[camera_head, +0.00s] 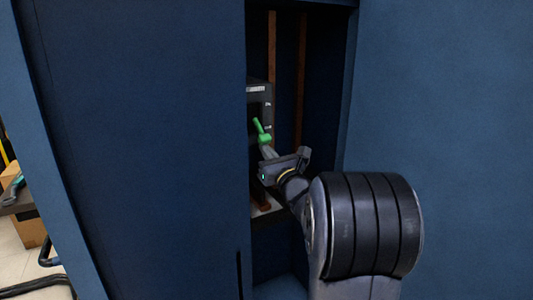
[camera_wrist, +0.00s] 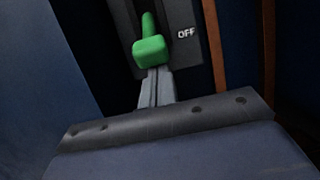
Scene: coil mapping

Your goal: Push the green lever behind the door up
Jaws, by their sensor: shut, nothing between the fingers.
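The green lever (camera_head: 262,134) is on a dark switch box (camera_head: 260,97) inside the blue cabinet, seen through the gap beside the door (camera_head: 150,150). In the wrist view the lever (camera_wrist: 151,52) shows a thick block at its lower end and a narrower stem above. An "OFF" label (camera_wrist: 186,33) is to its right. My gripper (camera_head: 267,152) reaches into the cabinet, its fingers shut and empty. In the wrist view the closed fingertips (camera_wrist: 156,73) are right at the underside of the green block. I cannot tell whether they touch it.
Brown vertical strips (camera_head: 300,75) run down the cabinet's back, right of the box. The cabinet's right side panel (camera_head: 450,100) is close to my arm. The opening is narrow. A bench with a tool (camera_head: 14,188) and a cable (camera_head: 40,286) on the floor are at far left.

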